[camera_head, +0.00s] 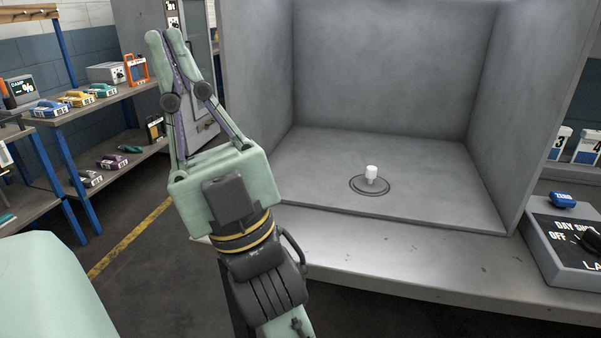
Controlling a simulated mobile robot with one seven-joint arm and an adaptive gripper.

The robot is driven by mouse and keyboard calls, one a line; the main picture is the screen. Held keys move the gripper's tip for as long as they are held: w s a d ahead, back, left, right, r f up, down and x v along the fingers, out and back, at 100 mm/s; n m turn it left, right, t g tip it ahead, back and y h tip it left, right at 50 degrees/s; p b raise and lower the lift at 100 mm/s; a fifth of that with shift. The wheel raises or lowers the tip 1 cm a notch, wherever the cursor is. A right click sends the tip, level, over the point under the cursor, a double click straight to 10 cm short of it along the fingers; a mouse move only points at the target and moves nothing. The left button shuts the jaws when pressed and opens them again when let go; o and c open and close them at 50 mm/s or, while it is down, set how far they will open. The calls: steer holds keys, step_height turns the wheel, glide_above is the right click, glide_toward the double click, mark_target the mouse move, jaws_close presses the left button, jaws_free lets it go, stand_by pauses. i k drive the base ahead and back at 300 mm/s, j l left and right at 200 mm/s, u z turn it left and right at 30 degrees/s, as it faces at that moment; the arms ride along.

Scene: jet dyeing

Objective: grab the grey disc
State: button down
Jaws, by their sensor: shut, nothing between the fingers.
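A flat grey disc (357,185) with a dark rim lies on the floor of an open grey booth (316,165). A small white knob or cylinder (371,173) stands upright at its middle; I cannot tell whether it is part of the disc. My gripper (163,36) is pale green, raised at the left of the view, and points up. Its fingertips are close together and hold nothing. It is apart from the disc, to the left of it and outside the booth opening.
The booth has side walls (497,120) and a back wall, with clear floor around the disc. A control box (567,250) stands at the right on the metal bench (430,265). Shelves (90,115) with several coloured devices stand at the far left.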

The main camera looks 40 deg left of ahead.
mark_target(369, 183)
steer(key=u, duration=0.9)
steer(key=l+u, duration=0.15)
steer(key=u, duration=0.25)
steer(key=l+u, duration=0.2)
steer(key=u, duration=0.2)
steer(key=l+u, duration=0.15)
steer(key=u, duration=0.2)
steer(key=l+u, duration=0.2)
steer(key=l, duration=0.2)
steer(key=k+l+u, duration=0.2)
steer(key=l, duration=0.15)
steer(key=k+l+u, duration=0.2)
steer(key=l, duration=0.15)
steer(key=k+l, duration=0.1)
steer(key=l, duration=0.2)
steer(key=k+l, duration=0.1)
steer(key=l, duration=0.25)
steer(key=k+l, duration=0.1)
steer(key=l, duration=0.2)
steer(key=u, duration=0.05)
